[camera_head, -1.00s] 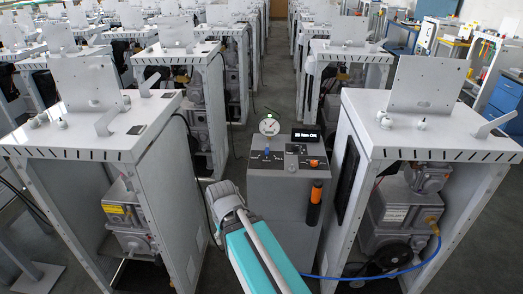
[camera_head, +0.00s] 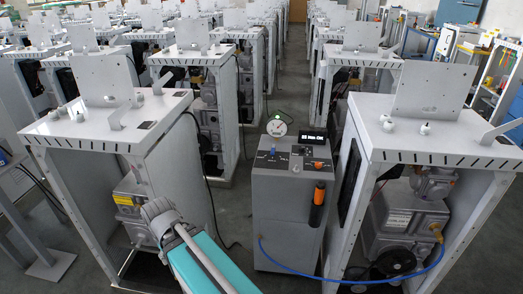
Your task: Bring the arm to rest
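My arm (camera_head: 196,254) shows as a teal and grey link with a grey joint at its top, at the bottom of the head view, left of centre. It lies in front of the left dispenser frame (camera_head: 163,158) and left of the grey control cabinet (camera_head: 284,212). My gripper is not in view, so its state is hidden. From this view I cannot tell whether the arm touches anything.
The cabinet has a dial gauge (camera_head: 277,128), a lit display and an orange-black handle (camera_head: 317,207). A blue hose (camera_head: 345,281) runs to the right dispenser frame (camera_head: 358,180). Rows of similar frames stand behind. An aisle of bare floor (camera_head: 240,190) runs back between them.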

